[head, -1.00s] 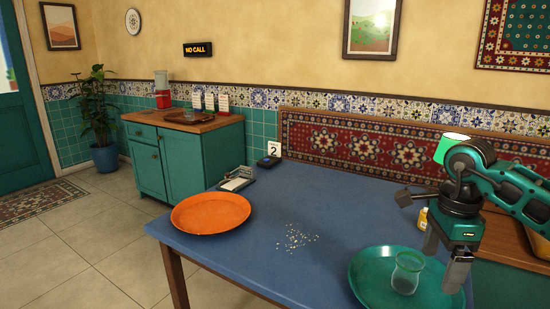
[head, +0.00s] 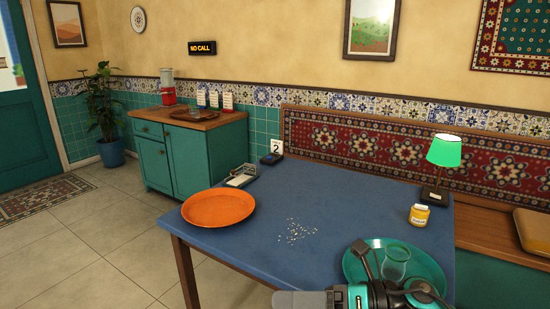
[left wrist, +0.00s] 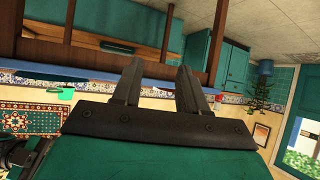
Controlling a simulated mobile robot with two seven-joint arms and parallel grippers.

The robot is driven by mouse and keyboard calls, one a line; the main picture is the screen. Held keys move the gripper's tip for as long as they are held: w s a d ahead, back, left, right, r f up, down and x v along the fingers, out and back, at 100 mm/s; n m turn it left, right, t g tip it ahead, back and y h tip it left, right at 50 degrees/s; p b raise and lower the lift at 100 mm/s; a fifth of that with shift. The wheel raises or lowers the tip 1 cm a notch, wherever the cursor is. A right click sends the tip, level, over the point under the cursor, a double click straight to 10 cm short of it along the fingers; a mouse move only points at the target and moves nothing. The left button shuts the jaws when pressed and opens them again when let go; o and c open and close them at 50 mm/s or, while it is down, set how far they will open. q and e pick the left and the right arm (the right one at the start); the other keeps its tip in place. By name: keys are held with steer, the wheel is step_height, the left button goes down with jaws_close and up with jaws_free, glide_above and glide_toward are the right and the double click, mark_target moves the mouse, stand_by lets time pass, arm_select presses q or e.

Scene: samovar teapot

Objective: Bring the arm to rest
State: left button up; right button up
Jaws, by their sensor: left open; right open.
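My right gripper (head: 388,272) shows at the bottom of the head view, low in front of the green tray, with its jaws apart. A clear tea glass (head: 396,262) stands upright on the green tray (head: 433,262), partly hidden behind the gripper. I see nothing held in the right gripper. My left gripper (left wrist: 160,70) shows in the left wrist view with two dark fingers apart and nothing between them. The left arm is not in the head view.
The blue table (head: 340,205) bears an orange tray (head: 218,208), white crumbs (head: 297,229), a yellow-labelled jar (head: 419,215), a green lamp (head: 444,152) and a number stand (head: 276,150). A teal cabinet (head: 200,155) stands behind. The table's middle is mostly clear.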

steer(key=w+d+f+m+t+h+p, duration=0.1)
steer(key=d+m+t+h, duration=0.2)
steer(key=m+t, duration=0.7)
steer(key=w+d+f+m+t+h+p, duration=0.1)
steer(key=d+f+m+t+h+p, duration=0.35)
steer(key=m, duration=1.05)
arm_select(q)
steer(key=r, duration=0.1)
steer(key=s+a+r, duration=0.1)
steer(key=r, duration=0.1)
steer(key=shift+s+a+y, duration=0.35)
steer(key=shift+a+y, duration=0.05)
arm_select(e)
steer(key=s+d+f+m+g+h, duration=0.2)
steer(key=s+d+f+m+h, duration=0.1)
steer(key=s+f+m, duration=0.3)
steer(key=s+d+f+m+g+h, duration=0.2)
steer(key=s+d+f+m+h, duration=0.2)
steer(key=f+m, duration=0.4)
steer(key=s+m+h, duration=0.1)
steer(key=s, duration=0.1)
steer(key=shift+s+d+m+g, duration=0.25)
steer(key=shift+s+m+g, duration=0.05)
steer(key=shift+s+g, duration=0.1)
arm_select(q)
steer(key=shift+d+f, duration=0.1)
steer(key=shift+d, duration=0.05)
arm_select(e)
steer(key=shift+r, duration=0.1)
